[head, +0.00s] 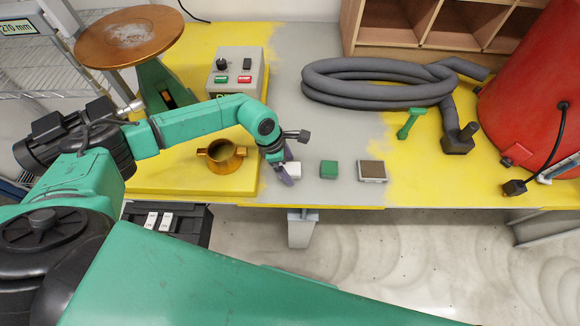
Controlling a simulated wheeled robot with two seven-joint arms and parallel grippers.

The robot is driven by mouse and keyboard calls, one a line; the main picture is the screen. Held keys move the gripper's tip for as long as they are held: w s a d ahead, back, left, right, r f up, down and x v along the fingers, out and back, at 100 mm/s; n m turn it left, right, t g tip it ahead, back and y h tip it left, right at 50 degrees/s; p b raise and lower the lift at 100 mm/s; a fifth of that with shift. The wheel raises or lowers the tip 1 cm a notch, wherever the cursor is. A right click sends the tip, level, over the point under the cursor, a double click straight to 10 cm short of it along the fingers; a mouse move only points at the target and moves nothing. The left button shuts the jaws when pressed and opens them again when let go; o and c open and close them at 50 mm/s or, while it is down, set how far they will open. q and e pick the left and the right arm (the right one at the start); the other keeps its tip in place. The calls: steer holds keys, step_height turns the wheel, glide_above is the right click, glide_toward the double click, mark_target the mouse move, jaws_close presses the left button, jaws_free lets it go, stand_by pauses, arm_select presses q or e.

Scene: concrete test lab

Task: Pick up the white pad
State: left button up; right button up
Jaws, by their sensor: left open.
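A small white block (294,169), which appears to be the white pad, lies on the grey strip of the table near its front edge. My left gripper (287,168) is open and low over the table, with its fingers at the left side of the white block. The gripper partly hides the block, and I cannot tell whether the fingers touch it or reach around it. My right gripper is not in view.
A green block (329,169) and a brown-topped white block (372,171) lie to the right. A brass cup (221,157) stands left. Behind are a control box (237,72), a coiled grey hose (375,82), a green tool (411,122) and a red tank (530,85).

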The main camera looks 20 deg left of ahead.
mark_target(288, 168)
arm_select(q)
steer(key=c, duration=1.4)
steer(key=shift+c, duration=0.2)
steer(key=shift+r, duration=0.1)
step_height(288, 168, up, 20)
steer(key=b, duration=0.5)
steer(key=shift+b, duration=0.3)
